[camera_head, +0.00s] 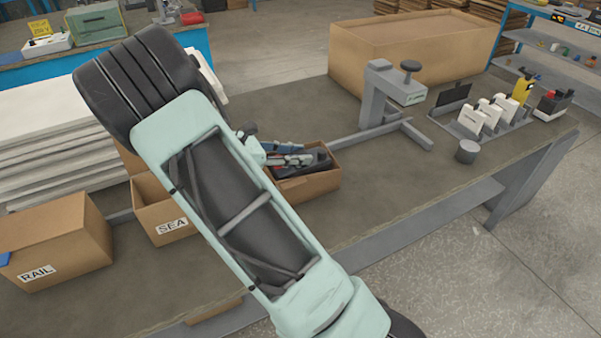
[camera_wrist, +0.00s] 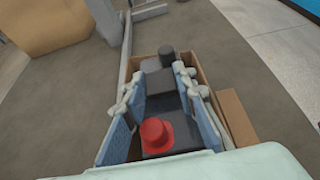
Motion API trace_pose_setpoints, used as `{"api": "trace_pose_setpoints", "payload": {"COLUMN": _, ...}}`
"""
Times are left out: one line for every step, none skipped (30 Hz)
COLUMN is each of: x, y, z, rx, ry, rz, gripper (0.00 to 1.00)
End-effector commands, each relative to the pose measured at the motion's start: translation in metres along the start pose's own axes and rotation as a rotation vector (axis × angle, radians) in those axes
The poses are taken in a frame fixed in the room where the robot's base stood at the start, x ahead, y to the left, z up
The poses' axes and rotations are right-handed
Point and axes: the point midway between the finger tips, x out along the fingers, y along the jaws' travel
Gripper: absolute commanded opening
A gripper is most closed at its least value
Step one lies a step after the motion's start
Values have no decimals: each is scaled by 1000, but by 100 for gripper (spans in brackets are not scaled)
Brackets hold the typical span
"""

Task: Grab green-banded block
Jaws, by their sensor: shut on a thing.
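My gripper (camera_head: 288,155) reaches down into a small open cardboard box (camera_head: 308,186) on the workbench. In the wrist view, its two blue-padded fingers (camera_wrist: 160,88) are closed on the sides of a dark block (camera_wrist: 162,105). This block has a red round cap (camera_wrist: 156,135) at the near end and a black cap (camera_wrist: 167,54) at the far end. The block sits within the box walls. In the head view only a dark and reddish part of it (camera_head: 319,164) shows. I see no green band on it; its sides are hidden by the fingers.
Boxes marked SEA (camera_head: 165,208) and RAIL (camera_head: 58,240) stand at the left. A grey stand (camera_head: 378,92), a rack of white and yellow blocks (camera_head: 487,118) and a grey cylinder (camera_head: 467,151) stand at the right. A large carton (camera_head: 400,52) is behind.

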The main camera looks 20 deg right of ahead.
Motion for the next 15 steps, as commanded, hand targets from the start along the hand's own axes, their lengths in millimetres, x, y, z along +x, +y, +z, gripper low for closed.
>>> {"api": "trace_pose_setpoints", "payload": {"x": 0, "y": 1, "z": 4, "rx": 4, "ry": -7, "rz": 0, "gripper": 0}}
{"api": "trace_pose_setpoints", "payload": {"x": 0, "y": 1, "z": 4, "rx": 4, "ry": -7, "rz": 0, "gripper": 0}}
{"api": "trace_pose_setpoints", "payload": {"x": 0, "y": 1, "z": 4, "rx": 4, "ry": -7, "rz": 0, "gripper": 0}}
{"api": "trace_pose_setpoints", "payload": {"x": 0, "y": 1, "z": 4, "rx": 4, "ry": -7, "rz": 0, "gripper": 0}}
{"api": "trace_pose_setpoints", "payload": {"x": 0, "y": 1, "z": 4, "rx": 4, "ry": -6, "rz": 0, "gripper": 0}}
{"api": "trace_pose_setpoints", "payload": {"x": 0, "y": 1, "z": 4, "rx": 4, "ry": -6, "rz": 0, "gripper": 0}}
{"api": "trace_pose_setpoints", "payload": {"x": -1, "y": 1, "z": 5, "rx": 4, "ry": -6, "rz": 0, "gripper": 0}}
{"api": "trace_pose_setpoints", "payload": {"x": -1, "y": 1, "z": 6, "rx": 4, "ry": -6, "rz": 1, "gripper": 0}}
{"api": "trace_pose_setpoints", "payload": {"x": -2, "y": 1, "z": 8, "rx": 4, "ry": -6, "rz": 1, "gripper": 0}}
{"api": "trace_pose_setpoints", "payload": {"x": -3, "y": 1, "z": 10, "rx": 5, "ry": -6, "rz": 1, "gripper": 0}}
{"api": "trace_pose_setpoints", "payload": {"x": -4, "y": 1, "z": 12, "rx": 5, "ry": -6, "rz": 1, "gripper": 0}}
{"api": "trace_pose_setpoints", "payload": {"x": -5, "y": 1, "z": 16, "rx": 5, "ry": -6, "rz": 1, "gripper": 0}}
{"api": "trace_pose_setpoints", "payload": {"x": -7, "y": 1, "z": 20, "rx": 6, "ry": -6, "rz": 1, "gripper": 0}}
{"api": "trace_pose_setpoints", "payload": {"x": -9, "y": 1, "z": 24, "rx": 7, "ry": -6, "rz": 1, "gripper": 0}}
{"api": "trace_pose_setpoints", "payload": {"x": -11, "y": 1, "z": 31, "rx": 8, "ry": -5, "rz": 1, "gripper": 0}}
